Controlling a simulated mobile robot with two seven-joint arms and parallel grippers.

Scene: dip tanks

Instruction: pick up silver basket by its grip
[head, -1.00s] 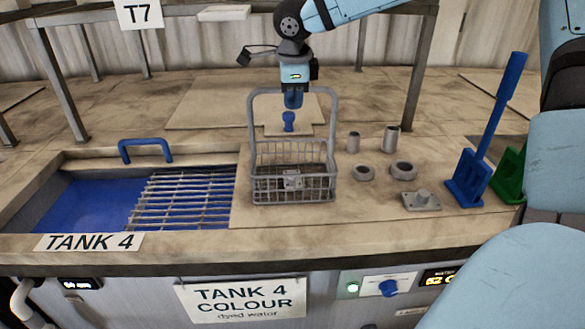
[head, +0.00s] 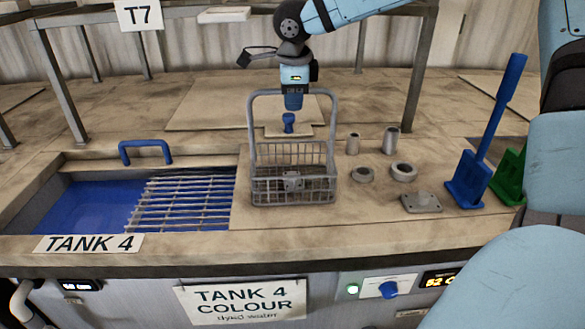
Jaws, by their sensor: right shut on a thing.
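The silver basket (head: 293,190) is a wire basket standing upright on the worktop, right of the Tank 4 opening. A small grey part (head: 292,182) shows in it. Its tall wire handle rises to a grip (head: 319,92) at the top. My right gripper (head: 293,103) points down at the middle of this grip and is shut on it. The fingertips are small in the picture, so the exact contact is hard to see. My left gripper is not in view.
Tank 4 (head: 90,200) holds blue liquid, with a metal rack (head: 185,200) and blue handle (head: 145,147) beside it. Several grey metal parts, including a flanged one (head: 421,202), lie right of the basket. A blue upright tool (head: 490,135) stands farther right.

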